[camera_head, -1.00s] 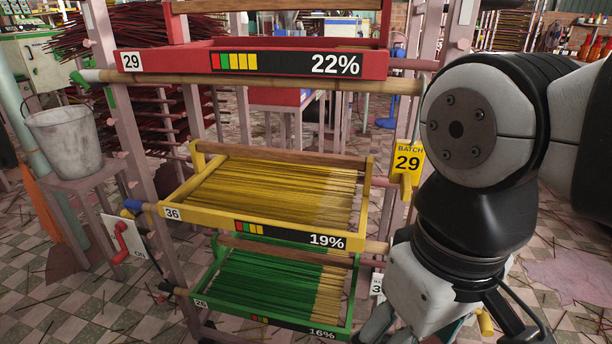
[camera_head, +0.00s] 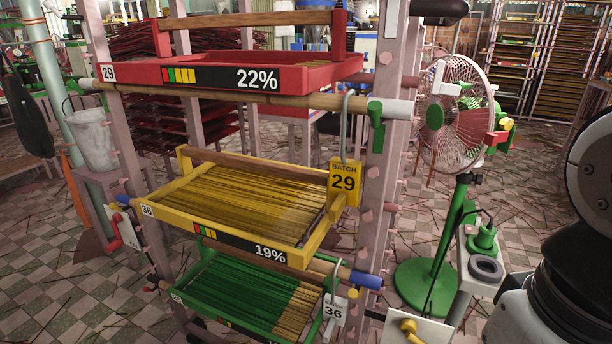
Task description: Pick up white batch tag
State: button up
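The white batch tag (camera_head: 333,311), marked BATCH 36, hangs from a pale hook at the right front of the rack. It is beside the right end of the green tray (camera_head: 205,287), below the yellow tray. A yellow batch tag (camera_head: 343,184), marked 29, hangs higher from a grey hook beside the yellow tray (camera_head: 172,218). My arm shows only at the right edge, well right of the white tag. My gripper is out of view.
A red tray (camera_head: 315,77) tops the rack. A white panel with a yellow knob (camera_head: 409,327) is right of the white tag. A fan (camera_head: 455,110) on a green stand and a small table with a grey ring (camera_head: 486,268) stand farther right.

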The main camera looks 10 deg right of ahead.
aim_at(449, 89)
jog(key=k+l+u, duration=0.2)
jog(key=l, duration=0.4)
jog(key=k+l+u, duration=0.15)
jog(key=l, duration=0.4)
jog(key=k+l+u, duration=0.2)
jog(key=k+l, duration=0.15)
jog(key=l, duration=0.2)
jog(key=k+l+u, duration=0.15)
jog(key=k+l, duration=0.15)
jog(key=l, duration=0.2)
jog(key=k+l+u, duration=0.2)
jog(key=l, duration=0.25)
jog(key=i+l+u, duration=0.15)
jog(key=i+l, duration=0.15)
jog(key=i+l+u, duration=0.3)
jog(key=i+l, duration=0.15)
jog(key=l, duration=0.3)
jog(key=i+l+u, duration=0.15)
jog(key=i+l, duration=0.35)
